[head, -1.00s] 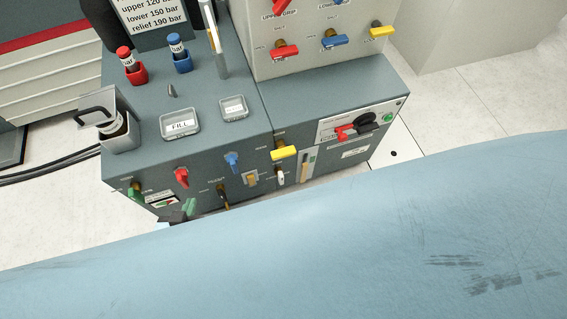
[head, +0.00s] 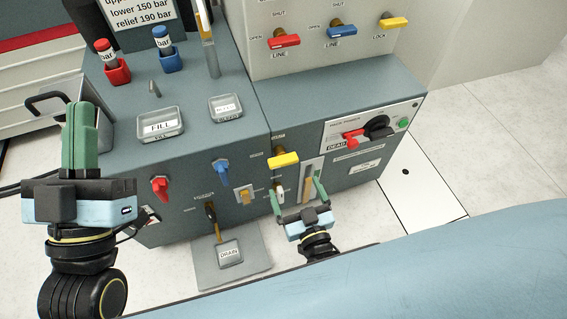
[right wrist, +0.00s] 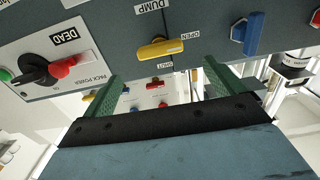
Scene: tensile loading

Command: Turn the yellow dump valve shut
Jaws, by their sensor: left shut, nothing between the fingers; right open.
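The yellow dump valve handle (head: 284,159) is on the front of the grey cabinet (head: 235,140), and it lies crosswise. It also shows in the right wrist view (right wrist: 165,49), beside a DUMP label and OPEN and SHUT marks. My right gripper (head: 298,192) is open and empty, below the handle in the head view. In the right wrist view its green fingertips (right wrist: 165,82) are spread to either side of the handle's line, apart from it. My left gripper (head: 81,112) is shut and empty, pointing up at the cabinet's left.
A blue handle (head: 221,172) and a red handle (head: 160,188) are left of the yellow one. A black rotary switch with a red lever (head: 352,137) is to its right. A DRAIN tray (head: 232,262) lies below.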

